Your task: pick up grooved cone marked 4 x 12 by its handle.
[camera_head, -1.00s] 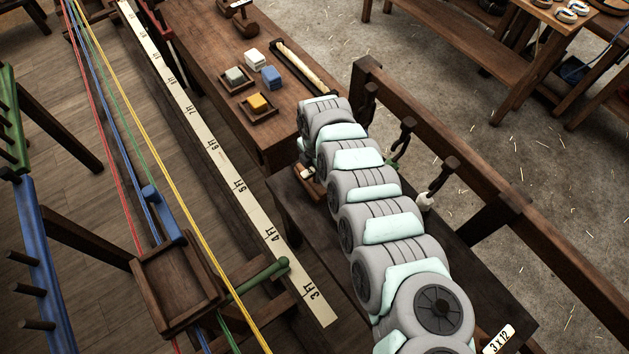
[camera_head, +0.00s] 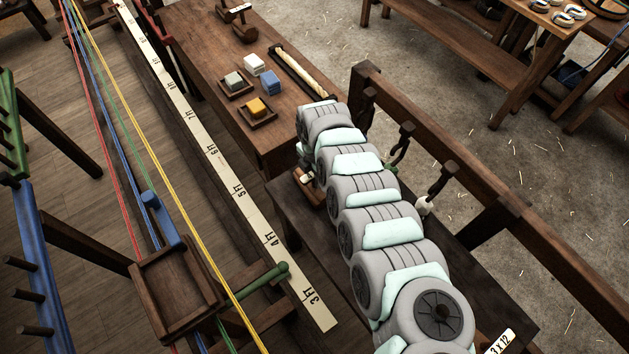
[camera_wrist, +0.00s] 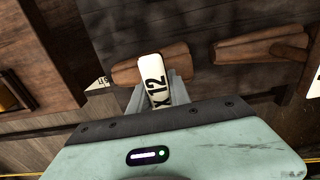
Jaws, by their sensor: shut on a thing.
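My gripper (camera_wrist: 160,84) shows in the wrist view with its grey fingers on a brown wooden cone (camera_wrist: 125,73), shut on it. A white tag (camera_wrist: 151,67) lies over the wood between the fingers and reads "X 12"; its first figure cannot be read. The fingers hide where they meet the wood, so I cannot tell the handle from the body. In the head view my arm covers most of the gripper; a small brown wooden piece with a pale patch (camera_head: 309,193) shows at its end, low over or on the dark bench.
Another wooden cone (camera_wrist: 262,46) lies to the right in the wrist view. A tag reading "3 x 12" (camera_head: 501,341) is on the dark bench (camera_head: 292,216). A dark rail (camera_head: 480,185) with hooks runs along the right. Wax blocks in trays (camera_head: 264,118) sit on the table behind.

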